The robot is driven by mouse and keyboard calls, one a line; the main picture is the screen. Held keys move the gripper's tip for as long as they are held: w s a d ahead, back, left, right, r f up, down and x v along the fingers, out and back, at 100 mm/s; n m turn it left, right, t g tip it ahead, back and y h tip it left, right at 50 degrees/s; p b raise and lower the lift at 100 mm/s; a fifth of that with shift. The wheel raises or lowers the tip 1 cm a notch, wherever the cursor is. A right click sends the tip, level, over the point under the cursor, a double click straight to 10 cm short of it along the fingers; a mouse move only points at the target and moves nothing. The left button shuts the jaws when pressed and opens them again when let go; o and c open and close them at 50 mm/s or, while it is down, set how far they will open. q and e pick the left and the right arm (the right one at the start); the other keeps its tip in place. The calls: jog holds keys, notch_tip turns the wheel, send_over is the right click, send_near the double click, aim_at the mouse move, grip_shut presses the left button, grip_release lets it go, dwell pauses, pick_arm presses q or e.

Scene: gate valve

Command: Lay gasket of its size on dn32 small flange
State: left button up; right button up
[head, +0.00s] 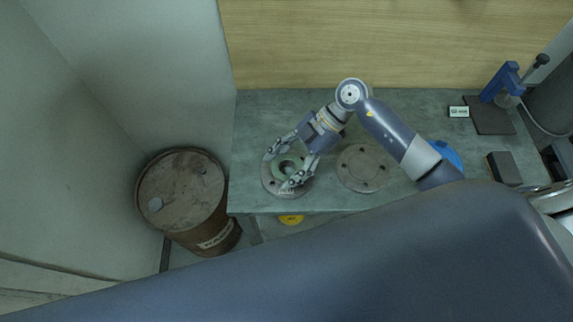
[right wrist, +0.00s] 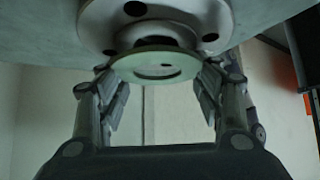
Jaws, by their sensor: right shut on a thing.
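My right gripper (head: 287,166) reaches down over the left of two round grey flanges on the bench, its fingers spread to either side of the flange's middle. It is shut on a thin pale green gasket (right wrist: 157,66), which lies between the fingertips in the right wrist view. The left flange (head: 270,186) has bolt holes and also shows in the right wrist view (right wrist: 207,22), just beyond the gasket. The gasket is over the flange's centre; I cannot tell whether they touch. The second flange (head: 362,168) lies to the right. My left gripper is not in view.
The grey-green bench (head: 330,205) ends near the flanges' front side. A rusty drum (head: 180,195) stands left of it. A blue round thing (head: 446,153) is behind my right arm. A blue clamp-like tool (head: 500,82) and dark mat (head: 490,120) are at the far right.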

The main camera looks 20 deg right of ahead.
jog(key=shift+s+d+f, duration=0.1)
jog(key=shift+s+f, duration=0.1)
jog(key=shift+f, duration=0.3)
jog(key=shift+s+f, duration=0.2)
jog(key=shift+f, duration=0.3)
jog(key=shift+c, duration=0.4)
jog(key=shift+w+p, duration=0.1)
jog(key=shift+p, duration=0.5)
jog(key=o, duration=1)
jog(key=shift+o, duration=1.1)
jog(key=shift+w+f, duration=0.1)
jog(key=shift+w, duration=0.35)
jog(key=shift+s+d, duration=0.1)
jog(key=shift+d, duration=0.05)
jog(key=v, duration=1.2)
jog(key=shift+a+r, duration=0.25)
jog(key=shift+r, duration=0.15)
